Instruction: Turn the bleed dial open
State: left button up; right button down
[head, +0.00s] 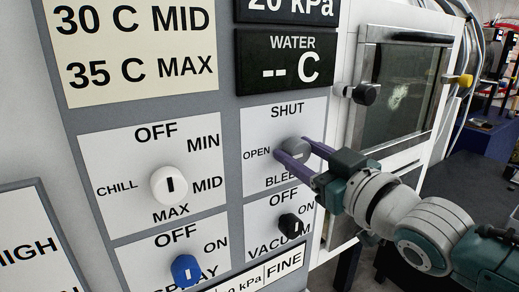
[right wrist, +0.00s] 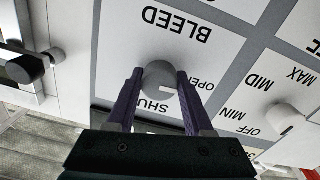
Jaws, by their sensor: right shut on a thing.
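The grey bleed dial (head: 295,149) sits on a white plate lettered SHUT above, OPEN at its left and BLEED below. My right gripper (head: 292,151) comes in from the right with its purple fingers at the dial. In the right wrist view, upside down, the fingers stand on both sides of the dial (right wrist: 160,76) and are shut on it. I cannot clearly tell which way the dial's mark points. My left gripper is not in view.
Left of the bleed plate is a white chill knob (head: 170,185). Below are a blue spray knob (head: 186,270) and a black vacuum knob (head: 290,226), close under my gripper. A windowed door (head: 404,90) with a black knob (head: 364,94) is at the right.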

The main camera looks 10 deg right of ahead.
jog(key=shift+r+m, duration=0.1)
jog(key=shift+m, duration=0.4)
jog(key=shift+c, duration=1.4)
grip_release()
jog(key=shift+s+d, duration=0.1)
jog(key=shift+s, duration=0.15)
jog(key=v, duration=0.9)
jog(key=shift+s, duration=0.2)
jog(key=shift+d, duration=0.1)
